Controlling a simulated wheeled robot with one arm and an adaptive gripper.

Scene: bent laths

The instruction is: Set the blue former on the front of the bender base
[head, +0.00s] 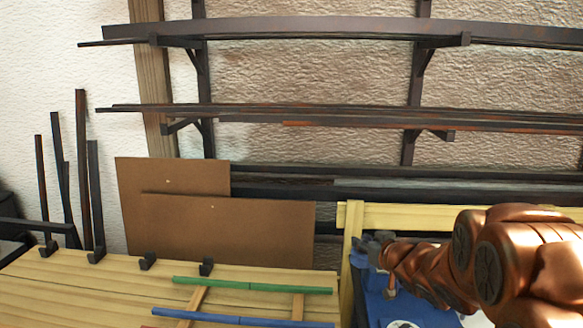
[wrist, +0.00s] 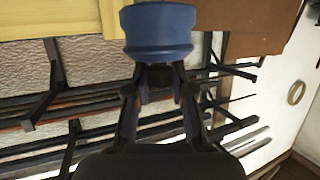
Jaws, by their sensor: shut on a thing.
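The blue former (wrist: 158,30), a rounded spool-like piece with a flared lower rim, is at the tips of my gripper (wrist: 160,80) in the wrist view. The fingers are shut on it and it is held up in front of the wall. In the head view my copper arm comes in from the right, and my gripper (head: 376,246) is partly hidden at its end, over a blue surface (head: 382,302). I cannot tell the former apart from the blue there. A white round part (head: 403,325) is cut off at the bottom edge. I cannot make out the bender base for certain.
A green lath (head: 250,285) and a blue lath (head: 240,318) lie across wooden strips on the wooden bench (head: 90,290). Dark hooks stand along its back edge. Brown boards (head: 228,225) lean behind. Wall racks (head: 340,30) hold long dark bars.

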